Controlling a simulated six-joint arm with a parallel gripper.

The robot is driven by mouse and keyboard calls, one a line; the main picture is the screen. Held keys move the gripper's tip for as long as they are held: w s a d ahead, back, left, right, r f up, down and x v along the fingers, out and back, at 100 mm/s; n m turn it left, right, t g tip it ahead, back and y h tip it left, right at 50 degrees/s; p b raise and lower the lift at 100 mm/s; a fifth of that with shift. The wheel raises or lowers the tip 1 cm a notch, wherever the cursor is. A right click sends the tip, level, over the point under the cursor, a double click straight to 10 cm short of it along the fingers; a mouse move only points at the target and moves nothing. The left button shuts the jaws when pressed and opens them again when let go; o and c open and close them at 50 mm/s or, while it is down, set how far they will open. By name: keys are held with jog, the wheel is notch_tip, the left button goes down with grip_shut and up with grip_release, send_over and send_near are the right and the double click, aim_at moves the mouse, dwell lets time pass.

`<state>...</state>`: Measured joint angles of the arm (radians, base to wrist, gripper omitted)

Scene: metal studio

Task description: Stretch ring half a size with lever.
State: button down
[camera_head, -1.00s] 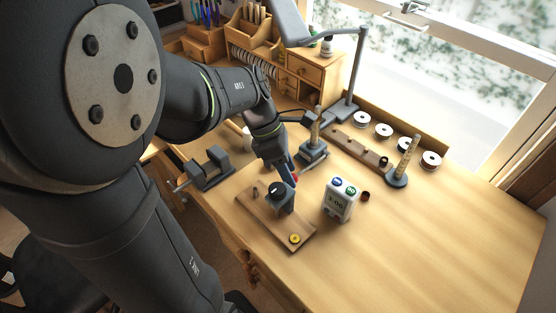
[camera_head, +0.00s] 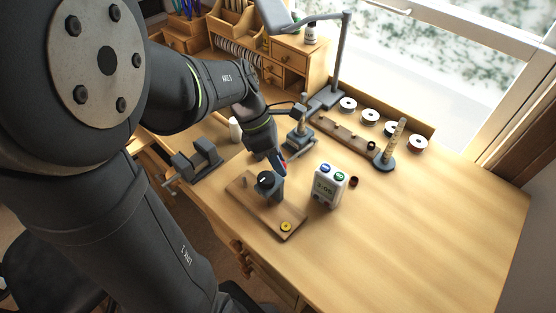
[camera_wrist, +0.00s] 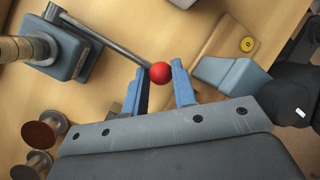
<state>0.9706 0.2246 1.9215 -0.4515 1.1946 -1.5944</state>
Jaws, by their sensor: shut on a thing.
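The ring stretcher has a grey block base (camera_head: 298,137) and an upright brass-coloured post. It also shows at the upper left of the wrist view (camera_wrist: 62,52). Its metal lever (camera_wrist: 110,44) runs out from the base to a red ball knob (camera_wrist: 160,72). My gripper (camera_wrist: 160,85) has its blue fingers on either side of the knob and is shut on it. In the head view my gripper (camera_head: 278,160) is low over the bench, in front of the stretcher. I cannot clearly make out a ring on the post.
A wooden board (camera_head: 250,208) with a dark dial block (camera_head: 270,186) and a yellow disc (camera_head: 286,227) lies close in front. A white timer (camera_head: 328,186) stands to the right. A vise (camera_head: 196,160) is left, a ring mandrel (camera_head: 392,146) right. The right bench is clear.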

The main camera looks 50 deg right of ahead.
jog(key=shift+d+r+y, duration=0.3)
jog(key=shift+r+y, duration=0.4)
jog(key=shift+r, duration=0.1)
jog(key=d+r+y, duration=0.2)
jog(key=d+r, duration=0.4)
jog(key=r, duration=0.1)
jog(key=shift+n, duration=0.4)
jog(key=shift+d+r, duration=0.1)
jog(key=shift+d, duration=0.05)
jog(key=c, duration=1.2)
grip_release()
jog(key=shift+s+d, duration=0.1)
jog(key=shift+d, duration=0.05)
jog(key=shift+y, duration=0.3)
jog(key=v, duration=1.2)
